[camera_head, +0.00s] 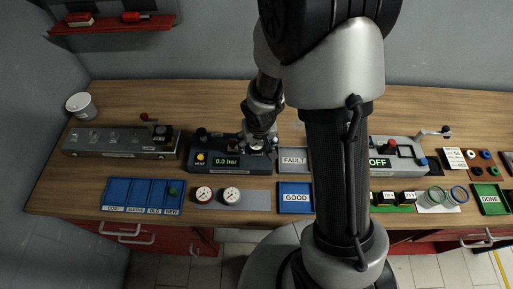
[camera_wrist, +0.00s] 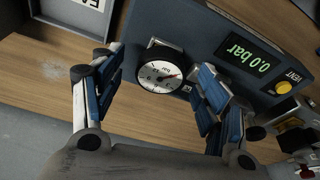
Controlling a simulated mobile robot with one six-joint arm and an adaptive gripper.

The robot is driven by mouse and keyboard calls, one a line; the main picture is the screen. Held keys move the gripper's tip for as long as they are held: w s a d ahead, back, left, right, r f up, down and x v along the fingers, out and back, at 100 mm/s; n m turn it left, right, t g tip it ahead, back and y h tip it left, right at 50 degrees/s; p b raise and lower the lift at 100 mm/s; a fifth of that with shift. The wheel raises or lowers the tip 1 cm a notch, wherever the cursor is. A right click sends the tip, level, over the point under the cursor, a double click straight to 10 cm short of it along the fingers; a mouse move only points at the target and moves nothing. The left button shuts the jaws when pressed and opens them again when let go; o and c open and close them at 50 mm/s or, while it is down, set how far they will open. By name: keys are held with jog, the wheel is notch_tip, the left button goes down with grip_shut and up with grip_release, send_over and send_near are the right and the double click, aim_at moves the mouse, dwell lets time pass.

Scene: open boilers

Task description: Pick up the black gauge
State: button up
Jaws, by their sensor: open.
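A black-rimmed round gauge (camera_wrist: 160,72) with a white dial sits on a dark blue-grey box with a green 0.0 bar display (camera_wrist: 250,52). My gripper (camera_wrist: 158,78) is open, with one blue-padded finger on each side of the gauge in the wrist view. The right finger looks close to the rim; I cannot tell whether it touches. In the head view my gripper (camera_head: 259,140) is over the right end of the same box (camera_head: 225,169) and largely hides the gauge there.
Two white-dial gauges (camera_head: 204,194) lie on a grey strip in front of the box. A FAULT tray (camera_head: 293,170) and a blue GOOD tray (camera_head: 295,210) are to the right. A yellow VENT button (camera_wrist: 283,87) is near my right finger. A long metal manifold (camera_head: 110,143) stands left.

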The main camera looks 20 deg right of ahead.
jog(key=shift+w+f, duration=0.15)
jog(key=shift+f, duration=0.35)
jog(key=shift+r, duration=0.1)
jog(key=c, duration=1.4)
jog(key=shift+r, duration=0.1)
